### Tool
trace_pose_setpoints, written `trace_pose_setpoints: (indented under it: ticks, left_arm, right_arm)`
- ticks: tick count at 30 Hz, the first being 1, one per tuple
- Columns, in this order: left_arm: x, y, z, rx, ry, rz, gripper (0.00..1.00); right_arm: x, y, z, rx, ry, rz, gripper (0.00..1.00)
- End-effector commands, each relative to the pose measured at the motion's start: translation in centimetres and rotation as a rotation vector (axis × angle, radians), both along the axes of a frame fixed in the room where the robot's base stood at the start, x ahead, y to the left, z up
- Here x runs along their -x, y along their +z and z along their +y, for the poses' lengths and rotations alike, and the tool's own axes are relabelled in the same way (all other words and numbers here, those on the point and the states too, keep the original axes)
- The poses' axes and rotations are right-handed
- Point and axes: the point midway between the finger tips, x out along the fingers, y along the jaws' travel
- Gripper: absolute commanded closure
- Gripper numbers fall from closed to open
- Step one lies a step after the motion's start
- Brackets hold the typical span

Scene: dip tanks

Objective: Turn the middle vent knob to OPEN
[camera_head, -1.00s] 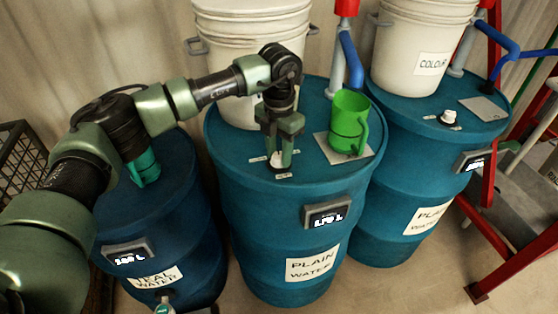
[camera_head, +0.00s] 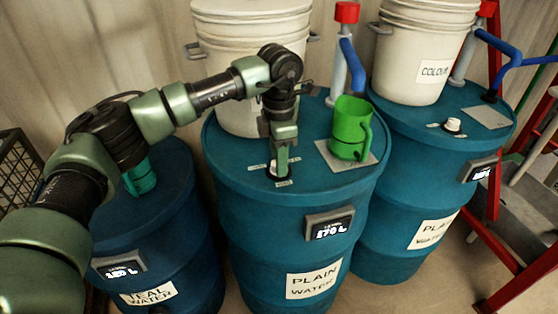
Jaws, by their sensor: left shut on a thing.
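The middle vent knob (camera_head: 272,172) is a small white knob on a dark base on top of the middle blue drum (camera_head: 235,185). My left gripper (camera_head: 279,171) points straight down and is shut on this knob, its fingers seen nearly edge-on and hiding much of it. Small pale labels lie on the lid left of the knob and in front of it (camera_head: 285,184); their words are too small to read. The knob's exact pointing direction is hidden. My right gripper is not in view.
A green mug (camera_head: 351,128) stands on a grey plate right of the knob, below a red-topped tap pipe (camera_head: 346,50). White buckets (camera_head: 238,60) stand behind the gripper. The right drum (camera_head: 400,130) has its own white knob (camera_head: 453,125). A teal mug (camera_head: 140,178) sits on the left drum.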

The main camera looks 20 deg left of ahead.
Motion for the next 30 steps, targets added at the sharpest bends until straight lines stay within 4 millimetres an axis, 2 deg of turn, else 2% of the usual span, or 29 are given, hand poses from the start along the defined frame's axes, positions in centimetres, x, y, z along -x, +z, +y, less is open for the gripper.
trace_pose_setpoints:
  ticks: [11, 12, 14, 24, 30]
  left_arm:
    - [-0.1, 0.3, 0.0, 0.001, -0.004, -0.007, 1.00]
    - [-0.1, 0.3, 0.0, 0.001, -0.004, -0.007, 0.58]
    - [-0.1, 0.3, 0.0, 0.001, -0.004, -0.006, 0.44]
    - [-0.1, 0.3, 0.0, 0.001, -0.003, -0.003, 0.44]
    - [-0.1, 2.8, 0.0, 0.001, -0.004, -0.006, 0.44]
  right_arm:
    - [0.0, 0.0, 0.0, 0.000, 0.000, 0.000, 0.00]
    - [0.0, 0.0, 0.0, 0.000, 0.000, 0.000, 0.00]
    - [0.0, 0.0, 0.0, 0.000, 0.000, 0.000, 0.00]
    - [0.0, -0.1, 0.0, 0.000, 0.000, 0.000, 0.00]
    - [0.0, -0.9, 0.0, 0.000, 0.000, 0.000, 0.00]
